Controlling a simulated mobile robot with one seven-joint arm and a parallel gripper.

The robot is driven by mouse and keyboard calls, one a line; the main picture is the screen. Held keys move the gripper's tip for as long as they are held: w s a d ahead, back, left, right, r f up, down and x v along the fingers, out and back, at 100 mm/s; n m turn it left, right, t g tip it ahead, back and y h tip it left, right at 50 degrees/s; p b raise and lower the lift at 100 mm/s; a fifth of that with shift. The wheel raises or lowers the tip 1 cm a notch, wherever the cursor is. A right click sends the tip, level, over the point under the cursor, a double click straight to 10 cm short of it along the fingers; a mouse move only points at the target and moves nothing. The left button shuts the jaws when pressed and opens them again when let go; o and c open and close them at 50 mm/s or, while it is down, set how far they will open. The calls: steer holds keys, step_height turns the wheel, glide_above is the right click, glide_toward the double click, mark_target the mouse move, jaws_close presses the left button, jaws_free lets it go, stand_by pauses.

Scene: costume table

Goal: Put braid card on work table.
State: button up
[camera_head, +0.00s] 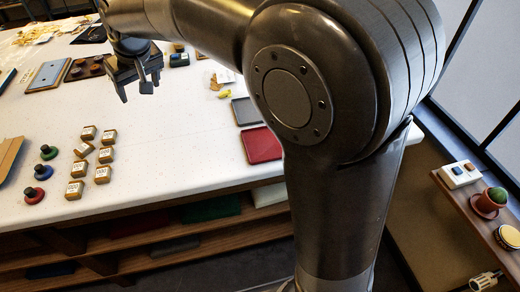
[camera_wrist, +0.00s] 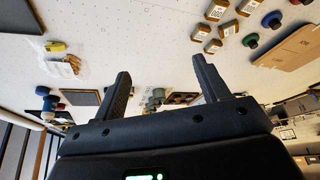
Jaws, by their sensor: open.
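The work table (camera_head: 160,130) is a large white surface across the head view; it also fills the upper wrist view (camera_wrist: 150,30). My gripper (camera_head: 136,90) is open and empty above the table's left-middle part. I cannot identify the braid card for certain. A small pale, tan item (camera_wrist: 62,68) lies beside a yellow piece (camera_wrist: 55,46) at the left of the wrist view. In the head view the yellow piece (camera_head: 224,94) lies partly beside my arm.
Several numbered wooden blocks (camera_head: 84,149) and coloured knobs (camera_head: 43,171) stand at the table's left front. A grey tray (camera_head: 246,111) and a red one (camera_head: 261,146) lie near the right edge. My arm hides some of the table. The middle is clear.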

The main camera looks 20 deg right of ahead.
steer(key=s+d+r+m+h, duration=0.1)
steer(key=s+d+m, duration=0.1)
steer(key=s+d, duration=0.55)
steer(key=s+d+r+m, duration=0.1)
steer(key=s+d, duration=0.3)
steer(key=d, duration=0.6)
steer(key=s+d+f+m+t+h, duration=0.1)
steer(key=s+d+f+m, duration=0.2)
steer(key=s+d, duration=0.7)
steer(key=s+f, duration=0.2)
steer(key=s, duration=0.2)
steer(key=shift+d+f, duration=0.15)
steer(key=shift+f, duration=0.25)
